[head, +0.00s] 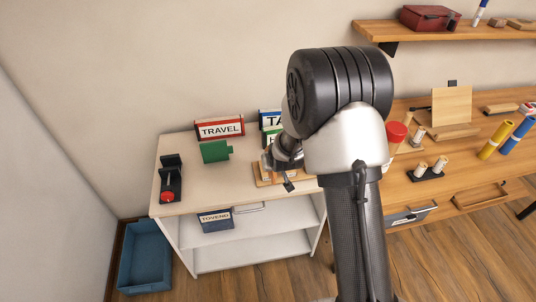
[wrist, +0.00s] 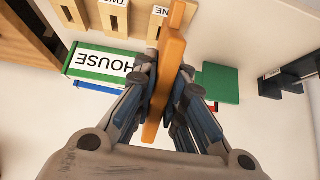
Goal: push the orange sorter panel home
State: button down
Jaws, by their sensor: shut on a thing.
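The orange panel (wrist: 172,50) is upright and edge-on between the two fingers of my gripper (wrist: 168,70) in the wrist view. My gripper is shut on it. In the head view my gripper (head: 287,165) is low over the right part of the white cabinet top, and my arm hides the panel there. A wooden piece (head: 264,180) lies under and beside the gripper. In the wrist view pale wooden blocks with number labels (wrist: 115,18) stand just beyond the panel's upper end. I cannot tell whether the panel touches them.
A green HOUSE sign (wrist: 105,64) is close left of the fingers, and a green panel (wrist: 218,82) is right. A red TRAVEL sign (head: 219,128) and a black stand with a red knob (head: 170,182) are on the white cabinet (head: 185,205). A wooden desk (head: 440,185) stands right.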

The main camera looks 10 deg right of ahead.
aim_at(267, 147)
jog(key=w+t, duration=0.2)
jog(key=w+f+t+b, duration=0.1)
jog(key=w+t, duration=0.1)
jog(key=w+t+b, duration=0.1)
jog(key=w+t, duration=0.1)
jog(key=w, duration=0.1)
jog(key=shift+f, duration=0.4)
jog(key=t, duration=0.1)
jog(key=w+t+b, duration=0.1)
jog(key=t, duration=0.1)
jog(key=shift+r+b, duration=0.3)
jog(key=shift+r, duration=0.1)
jog(key=shift+s+r+t, duration=0.3)
jog(key=shift+r+t, duration=0.35)
jog(key=shift+t, duration=0.05)
jog(key=shift+b, duration=0.55)
jog(key=shift+f, duration=0.2)
notch_tip(267, 147, down, 3)
jog(key=b, duration=0.3)
jog(key=shift+f, duration=1.2)
jog(key=shift+s+f, duration=0.1)
jog(key=shift+f, duration=1.7)
